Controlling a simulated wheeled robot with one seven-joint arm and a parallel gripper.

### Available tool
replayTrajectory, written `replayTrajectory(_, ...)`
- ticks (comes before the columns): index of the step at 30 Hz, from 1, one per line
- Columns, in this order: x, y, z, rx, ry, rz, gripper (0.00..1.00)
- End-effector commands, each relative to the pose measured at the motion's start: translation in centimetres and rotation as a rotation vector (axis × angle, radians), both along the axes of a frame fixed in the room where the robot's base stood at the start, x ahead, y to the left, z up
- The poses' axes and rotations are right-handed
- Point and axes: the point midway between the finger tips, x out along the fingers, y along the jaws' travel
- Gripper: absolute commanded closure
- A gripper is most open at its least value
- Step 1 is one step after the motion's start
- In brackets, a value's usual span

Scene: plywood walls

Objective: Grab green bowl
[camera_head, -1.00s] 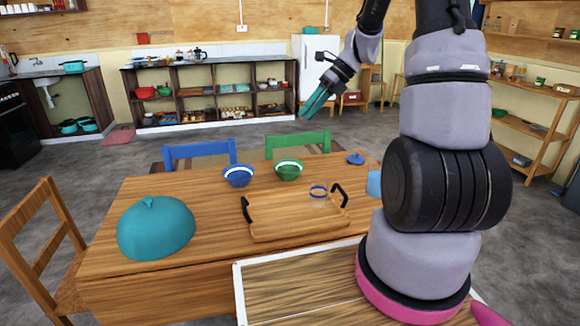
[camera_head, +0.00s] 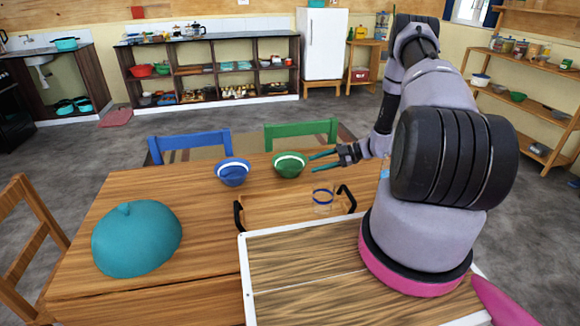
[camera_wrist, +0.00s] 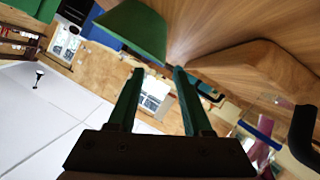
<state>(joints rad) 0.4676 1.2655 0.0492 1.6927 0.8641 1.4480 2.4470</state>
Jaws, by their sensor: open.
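The green bowl (camera_head: 289,165), with a white band, sits on the wooden table near its far edge. It also shows in the wrist view (camera_wrist: 136,30), just beyond my fingertips. My gripper (camera_head: 312,162) is open and empty, just right of the bowl, with its teal fingers pointing left towards it. In the wrist view my fingers (camera_wrist: 158,73) are apart with nothing between them, and the bowl lies slightly to the left of their middle. I cannot tell whether a fingertip touches the bowl.
A blue bowl (camera_head: 233,172) stands left of the green one. A wooden tray (camera_head: 280,208) with black handles holds a clear glass with a blue band (camera_head: 323,198). A teal dome (camera_head: 137,238) is at the left. Blue and green chairs (camera_head: 300,133) stand behind the table.

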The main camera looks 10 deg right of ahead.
Motion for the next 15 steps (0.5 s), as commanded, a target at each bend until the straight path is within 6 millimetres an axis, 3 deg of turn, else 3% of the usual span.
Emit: replayTrajectory(15, 1.4, 6.5, -2.3, 0.000, -0.003, 0.005, 0.50)
